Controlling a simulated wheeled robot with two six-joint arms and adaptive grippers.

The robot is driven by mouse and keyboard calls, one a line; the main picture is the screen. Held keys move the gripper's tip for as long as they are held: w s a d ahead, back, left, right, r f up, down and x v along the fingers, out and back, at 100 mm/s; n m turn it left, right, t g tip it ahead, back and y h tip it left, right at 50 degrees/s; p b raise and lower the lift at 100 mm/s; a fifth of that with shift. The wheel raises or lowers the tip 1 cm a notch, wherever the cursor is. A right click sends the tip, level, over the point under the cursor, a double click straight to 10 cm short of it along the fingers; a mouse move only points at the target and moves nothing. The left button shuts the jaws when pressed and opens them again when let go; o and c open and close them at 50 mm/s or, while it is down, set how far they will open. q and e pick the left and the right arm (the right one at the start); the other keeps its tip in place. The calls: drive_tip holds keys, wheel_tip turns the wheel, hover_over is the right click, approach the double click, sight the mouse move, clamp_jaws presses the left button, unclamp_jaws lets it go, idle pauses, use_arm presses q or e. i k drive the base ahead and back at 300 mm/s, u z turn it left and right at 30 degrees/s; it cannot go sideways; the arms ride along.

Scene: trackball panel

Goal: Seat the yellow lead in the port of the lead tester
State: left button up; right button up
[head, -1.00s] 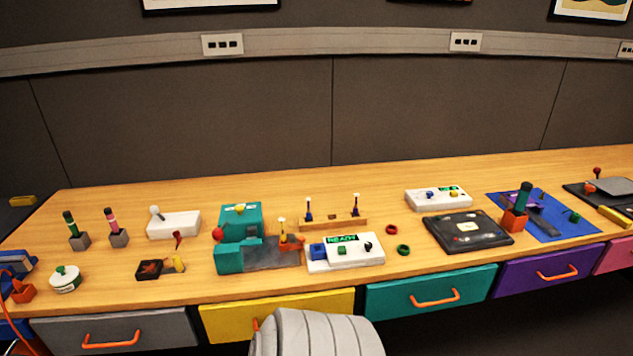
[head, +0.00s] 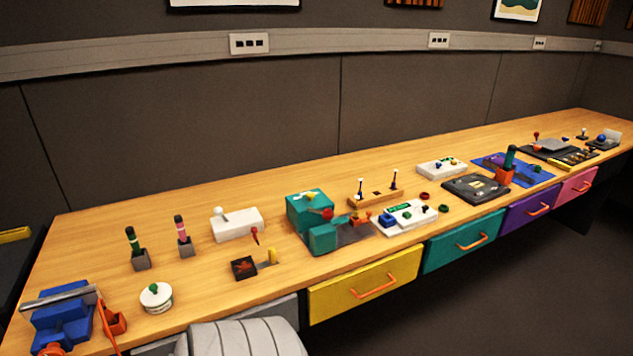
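I cannot tell for sure which unit is the lead tester. A white box with a green display and knobs (head: 418,221) stands near the front edge, right of centre. A similar white box (head: 428,170) with a green display stands farther back, with small blue and yellow parts on it. No yellow lead is clear to me at this size; a small yellow upright piece (head: 272,257) stands beside a black block. Neither of my grippers is in view.
A teal machine (head: 303,209) stands mid-bench, with a wooden rack (head: 366,202) holding two upright pins to its right. A black panel (head: 462,185) and a blue mat (head: 541,175) lie farther right. Bare wood lies along the back.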

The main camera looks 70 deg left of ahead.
sight(390, 223)
drive_tip(key=k, duration=0.2)
drive_tip(key=u, duration=1.15)
